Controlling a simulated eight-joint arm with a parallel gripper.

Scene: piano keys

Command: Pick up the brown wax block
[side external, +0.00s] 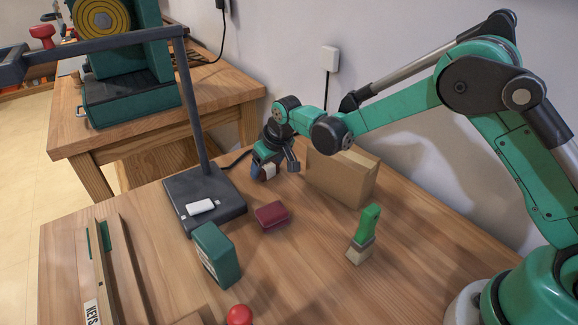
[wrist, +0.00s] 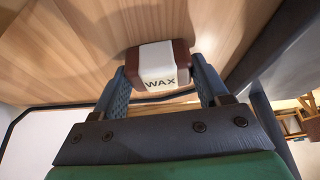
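The brown wax block (wrist: 158,66) has brown ends and a white band lettered WAX. In the wrist view it sits between the two fingertips of my gripper (wrist: 160,82), with a finger close against each end. I cannot tell whether the fingers press on it or leave a thin gap. In the side view my gripper (side external: 274,168) points down near the back of the table, and the block's pale band (side external: 269,171) shows between the fingers. I cannot tell whether the block touches the table.
A cardboard box (side external: 340,176) stands close right of my gripper. A dark stand (side external: 205,205) with a white block is at left. The table's centre right is mostly clear.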

